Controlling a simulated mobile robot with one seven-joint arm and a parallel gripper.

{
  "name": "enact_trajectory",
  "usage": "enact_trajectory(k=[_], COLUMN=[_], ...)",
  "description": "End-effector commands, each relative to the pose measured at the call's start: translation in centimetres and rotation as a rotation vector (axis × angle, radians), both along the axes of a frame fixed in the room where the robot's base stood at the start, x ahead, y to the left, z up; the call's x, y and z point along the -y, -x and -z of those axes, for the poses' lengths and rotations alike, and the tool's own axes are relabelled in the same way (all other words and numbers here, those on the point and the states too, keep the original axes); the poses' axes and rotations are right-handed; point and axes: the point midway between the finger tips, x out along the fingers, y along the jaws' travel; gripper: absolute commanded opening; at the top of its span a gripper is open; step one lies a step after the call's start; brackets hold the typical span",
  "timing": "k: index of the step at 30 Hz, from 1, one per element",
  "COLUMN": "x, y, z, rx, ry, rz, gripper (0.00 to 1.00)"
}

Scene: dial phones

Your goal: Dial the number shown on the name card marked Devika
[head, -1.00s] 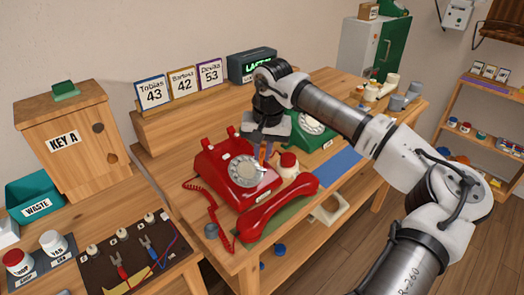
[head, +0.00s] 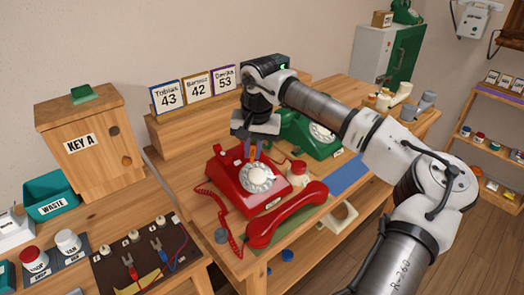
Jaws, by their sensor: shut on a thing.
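The Devika card (head: 224,78) shows 53 and stands at the right end of a row of three on a wooden ledge. The red phone (head: 230,180) has a pale rotary dial (head: 258,177); its red handset (head: 286,214) lies off the cradle in front of it. My gripper (head: 251,150) points down at the dial's upper edge, shut on a slim thing that is mostly hidden. I cannot tell whether its tip touches the dial. A green phone (head: 310,132) stands behind to the right, partly behind my arm.
The Tobias card (head: 167,95) reads 43, and the middle card (head: 197,86) reads 42. A dark display box (head: 265,66) is mostly hidden by my arm. A red-lidded jar (head: 298,174) stands right of the dial, close to the handset. A blue mat (head: 347,177) lies further right.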

Motion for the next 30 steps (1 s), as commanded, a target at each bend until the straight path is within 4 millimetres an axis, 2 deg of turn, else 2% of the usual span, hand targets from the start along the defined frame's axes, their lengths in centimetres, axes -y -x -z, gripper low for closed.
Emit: enact_trajectory(k=[30], x=[-0.3], y=[-0.4], z=[1.2], rx=[0.0], ry=[0.0], rz=[0.0], gripper=[0.0])
